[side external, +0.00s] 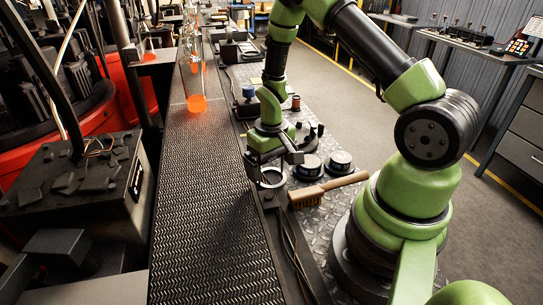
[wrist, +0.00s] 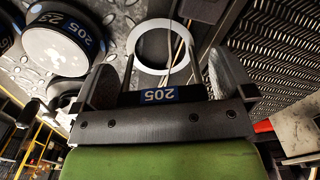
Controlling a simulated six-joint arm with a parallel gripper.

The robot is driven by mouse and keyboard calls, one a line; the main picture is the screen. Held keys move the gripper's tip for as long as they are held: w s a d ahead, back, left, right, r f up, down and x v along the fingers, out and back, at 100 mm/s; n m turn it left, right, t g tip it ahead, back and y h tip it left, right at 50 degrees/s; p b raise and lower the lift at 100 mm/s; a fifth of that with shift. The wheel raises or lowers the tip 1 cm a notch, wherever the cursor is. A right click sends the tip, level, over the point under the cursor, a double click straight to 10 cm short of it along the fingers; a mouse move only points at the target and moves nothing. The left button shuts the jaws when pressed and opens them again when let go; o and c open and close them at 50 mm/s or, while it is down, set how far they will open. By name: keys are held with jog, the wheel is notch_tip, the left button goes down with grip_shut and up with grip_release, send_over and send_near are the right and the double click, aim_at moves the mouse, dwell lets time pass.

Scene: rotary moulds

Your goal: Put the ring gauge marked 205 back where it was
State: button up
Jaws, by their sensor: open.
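The ring gauge is a pale metal ring (wrist: 140,46) with a dark part bearing a blue 205 label (wrist: 160,95). In the side external view the ring (side external: 264,184) lies beside the conveyor's right edge, below my gripper (side external: 272,160). In the wrist view my gripper (wrist: 160,75) is open, with its jaws on either side of the labelled part. I cannot tell whether either jaw touches it. A round dark-sided, white-topped piece (wrist: 62,48) at the upper left of the wrist view also bears a blue label reading 205 and 23.
Two round dark pieces (side external: 307,167) (side external: 340,163) stand right of the ring on the tread-plate bench. A wooden-handled brush (side external: 328,189) lies in front of them. The patterned conveyor (side external: 205,210) runs along the left, with glowing orange glass (side external: 197,103) farther back. Cables lie near the ring.

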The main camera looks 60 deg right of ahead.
notch_tip(320, 180, up, 12)
jog(key=shift+f, duration=0.1)
jog(key=s+a+r+t, duration=0.3)
jog(key=a+r, duration=0.3)
jog(key=r, duration=0.5)
jog(key=s+a+r+t+y, duration=0.2)
jog(key=s+a+r+t, duration=0.2)
jog(key=s, duration=0.6)
jog(key=shift+a+r+n, duration=0.3)
jog(key=shift+a+r, duration=0.55)
jog(key=shift+a, duration=0.2)
